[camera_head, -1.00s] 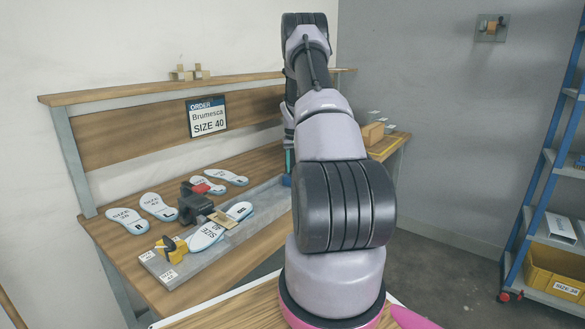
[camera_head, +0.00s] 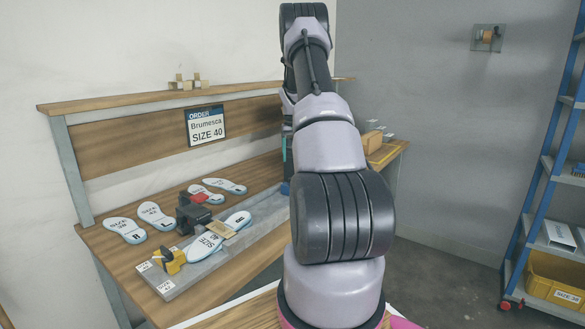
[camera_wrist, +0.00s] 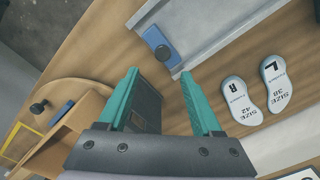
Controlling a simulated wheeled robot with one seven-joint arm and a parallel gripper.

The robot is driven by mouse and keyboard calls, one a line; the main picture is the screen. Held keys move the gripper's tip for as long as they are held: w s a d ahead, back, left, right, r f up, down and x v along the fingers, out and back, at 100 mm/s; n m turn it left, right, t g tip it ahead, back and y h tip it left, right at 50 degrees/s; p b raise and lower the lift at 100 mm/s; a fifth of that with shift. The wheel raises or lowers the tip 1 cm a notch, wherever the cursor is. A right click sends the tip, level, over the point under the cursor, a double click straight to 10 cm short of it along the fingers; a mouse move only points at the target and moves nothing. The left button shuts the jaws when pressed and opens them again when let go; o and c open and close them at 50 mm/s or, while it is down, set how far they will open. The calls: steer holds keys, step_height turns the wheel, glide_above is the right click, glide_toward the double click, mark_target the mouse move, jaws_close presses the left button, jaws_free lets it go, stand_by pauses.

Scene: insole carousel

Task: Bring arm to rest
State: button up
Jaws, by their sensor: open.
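My gripper (camera_wrist: 160,76) is open, with two teal fingers apart and nothing between them in the wrist view. It is over the wooden bench (camera_wrist: 90,35). In the head view my raised arm hides most of it, with only a bit of teal showing beside the arm. A white insole marked size 40 (camera_head: 210,243) lies across the grey tray (camera_head: 195,270) on the bench, with a yellow clamp (camera_head: 171,260) at its near end and a black and red clamp (camera_head: 195,212) beside it.
An order sign (camera_head: 205,125) reads Brumesca size 40. A blue shelf rack (camera_head: 545,160) with a yellow bin (camera_head: 555,283) stands right. Open floor (camera_head: 440,270) lies between.

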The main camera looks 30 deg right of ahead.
steer(key=shift+r, duration=1.1)
